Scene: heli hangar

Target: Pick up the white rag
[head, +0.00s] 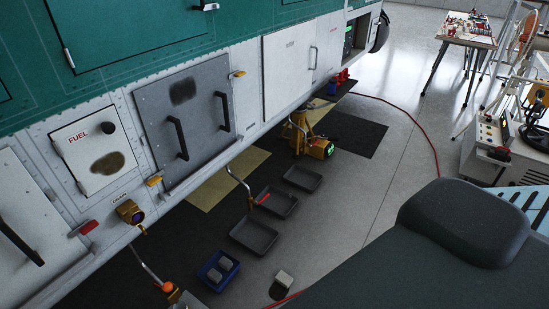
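A small whitish item (285,277) lies on the floor at the bottom centre, beside a dark round patch. It may be the white rag, but it is too small to tell cloth from a block. No other white rag shows clearly. Neither of my grippers is in view.
A blue bin (218,271) with grey items stands left of the whitish item. Several dark trays, one a nearer tray (254,237), line the floor beside the helicopter's side (186,120). A red hose (425,140) crosses the floor. A cluttered table (467,37) stands far right.

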